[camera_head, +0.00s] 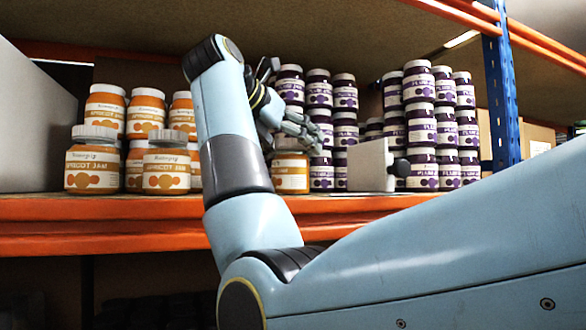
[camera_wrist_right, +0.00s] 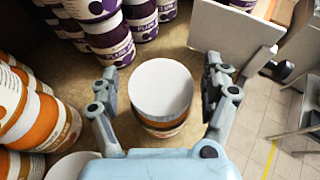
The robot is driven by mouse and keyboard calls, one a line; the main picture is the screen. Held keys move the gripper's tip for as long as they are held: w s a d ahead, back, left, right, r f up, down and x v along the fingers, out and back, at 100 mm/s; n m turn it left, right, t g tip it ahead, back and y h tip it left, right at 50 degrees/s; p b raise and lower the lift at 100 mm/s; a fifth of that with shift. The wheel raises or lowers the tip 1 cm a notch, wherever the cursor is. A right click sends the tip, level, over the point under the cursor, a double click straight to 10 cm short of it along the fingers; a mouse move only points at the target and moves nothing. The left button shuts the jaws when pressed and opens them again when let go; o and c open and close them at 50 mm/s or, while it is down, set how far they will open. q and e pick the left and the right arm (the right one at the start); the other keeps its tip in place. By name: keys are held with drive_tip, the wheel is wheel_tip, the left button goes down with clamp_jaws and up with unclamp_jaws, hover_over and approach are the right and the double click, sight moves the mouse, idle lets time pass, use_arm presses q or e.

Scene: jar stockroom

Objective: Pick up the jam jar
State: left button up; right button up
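A single apricot jam jar (camera_head: 291,178) with orange contents and a white lid stands near the front shelf edge, partly behind my right arm. In the wrist view its white lid (camera_wrist_right: 160,88) faces the camera, and its orange body shows below. My right gripper (camera_head: 292,132) is just above this jar in the head view. In the wrist view the right gripper (camera_wrist_right: 162,68) is open, with one finger on each side of the lid and visible gaps to both. Nothing is held. My left gripper is in neither view.
Apricot jars (camera_head: 93,168) are stacked to the left, and plum jam jars (camera_head: 422,130) stand behind and right. A white panel (camera_head: 366,168) with a dark knob stands right of the jar. An orange beam (camera_head: 130,208) edges the shelf; a blue post (camera_head: 502,95) rises right.

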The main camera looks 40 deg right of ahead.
drive_tip(key=shift+s+a+r, duration=0.15)
drive_tip(key=shift+a, duration=0.1)
drive_tip(key=shift+c, duration=2.2)
drive_tip(key=shift+d, duration=0.15)
drive_tip(key=c, duration=0.5)
clamp_jaws()
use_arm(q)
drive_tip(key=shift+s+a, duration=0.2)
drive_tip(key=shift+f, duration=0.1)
